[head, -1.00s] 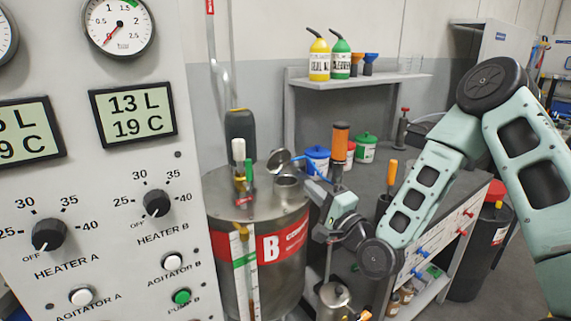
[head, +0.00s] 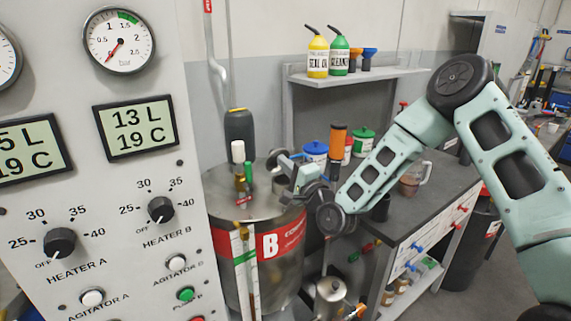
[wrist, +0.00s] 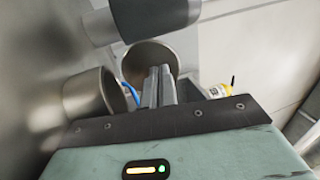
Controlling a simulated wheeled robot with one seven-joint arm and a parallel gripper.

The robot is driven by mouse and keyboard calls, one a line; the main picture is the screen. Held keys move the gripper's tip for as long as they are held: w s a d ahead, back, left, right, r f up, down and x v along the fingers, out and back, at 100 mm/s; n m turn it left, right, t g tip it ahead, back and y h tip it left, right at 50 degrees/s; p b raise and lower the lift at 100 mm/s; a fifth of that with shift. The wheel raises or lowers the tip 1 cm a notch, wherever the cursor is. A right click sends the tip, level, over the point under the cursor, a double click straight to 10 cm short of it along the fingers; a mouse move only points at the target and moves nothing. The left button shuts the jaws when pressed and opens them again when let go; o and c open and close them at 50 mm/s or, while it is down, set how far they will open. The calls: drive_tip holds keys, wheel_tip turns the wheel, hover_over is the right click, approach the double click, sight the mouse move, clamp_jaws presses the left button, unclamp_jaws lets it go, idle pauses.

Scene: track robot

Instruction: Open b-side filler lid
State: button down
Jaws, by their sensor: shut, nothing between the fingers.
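The B-side tank (head: 272,272) is a steel drum with a red band marked B. In the wrist view its filler neck (wrist: 84,97) is a short metal cylinder at the left. The filler lid (wrist: 142,57) is a round metal cap, tilted up away from the neck, its hollow side facing me. In the head view the lid (head: 273,158) shows only partly behind my gripper. My gripper (wrist: 160,72) is shut and empty, its fingertips in front of the raised lid. I cannot tell whether they touch it. In the head view my gripper (head: 284,164) is above the tank top.
A dark cylinder (wrist: 150,16) crosses the top of the wrist view close to the fingers. A black-topped motor (head: 239,130) and a green-capped fitting (head: 248,171) stand on the tank. The workbench (head: 425,205) with pots is at the right, the control panel at the left.

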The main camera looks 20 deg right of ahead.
drive_tip(key=p, duration=0.1)
drive_tip(key=r+g+p, duration=0.1)
drive_tip(key=p, duration=0.1)
drive_tip(key=shift+w+a+r+g, duration=0.15)
drive_tip(key=shift+w+r+g, duration=0.15)
drive_tip(key=shift+w, duration=0.05)
drive_tip(key=shift+w+a+g+h+p, duration=0.1)
drive_tip(key=shift+w+g+h+p, duration=0.25)
drive_tip(key=shift+g+p, duration=0.35)
drive_tip(key=shift+w+f+b, duration=0.15)
drive_tip(key=shift+f+b, duration=0.05)
drive_tip(key=shift+b, duration=0.2)
drive_tip(key=shift+w+a, duration=0.1)
drive_tip(key=shift+w, duration=0.05)
drive_tip(key=shift+r, duration=0.1)
